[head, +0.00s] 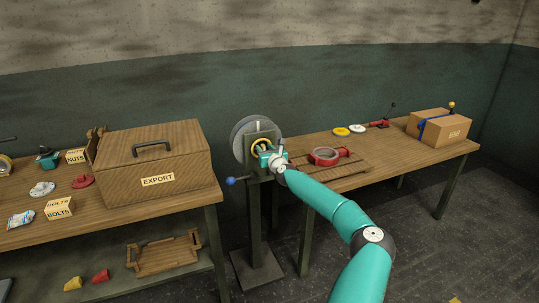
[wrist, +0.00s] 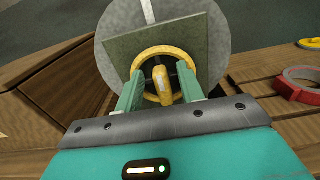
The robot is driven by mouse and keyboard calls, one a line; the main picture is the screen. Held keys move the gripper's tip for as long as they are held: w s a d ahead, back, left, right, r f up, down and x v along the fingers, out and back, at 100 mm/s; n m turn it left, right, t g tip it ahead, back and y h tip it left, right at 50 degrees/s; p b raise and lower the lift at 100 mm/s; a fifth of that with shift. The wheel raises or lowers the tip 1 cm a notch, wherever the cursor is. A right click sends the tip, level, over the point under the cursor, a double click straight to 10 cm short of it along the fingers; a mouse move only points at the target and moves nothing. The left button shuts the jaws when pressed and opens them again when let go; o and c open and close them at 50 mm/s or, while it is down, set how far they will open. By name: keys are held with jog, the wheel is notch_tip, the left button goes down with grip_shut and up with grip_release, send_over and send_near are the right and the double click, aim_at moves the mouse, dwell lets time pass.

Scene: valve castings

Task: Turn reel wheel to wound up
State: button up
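The reel stands on a post between the two tables, with a large grey disc (head: 243,131) behind a square plate. Its yellow wheel (head: 259,146) is on the plate's front. In the wrist view the yellow wheel (wrist: 168,52) is a ring with a yellow bar (wrist: 161,84) across its middle. My gripper (wrist: 160,78) is at the wheel, its two green fingers spread apart, one on each side of the bar. Gaps show between fingers and bar. The fingers overlap the ring in view; whether they touch it I cannot tell. A pale mark (wrist: 148,11) shows on the disc's upper part.
A blue-knobbed lever (head: 231,181) sticks out left of the post. The wooden EXPORT box (head: 180,163) stands close on the left table. A red tape roll (head: 324,156) lies on the right table, near my arm. A cardboard box (head: 438,127) is farther right.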

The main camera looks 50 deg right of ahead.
jog(key=v, duration=1.3)
jog(key=shift+s, duration=0.25)
jog(key=shift+f, duration=0.1)
jog(key=shift+a, duration=0.1)
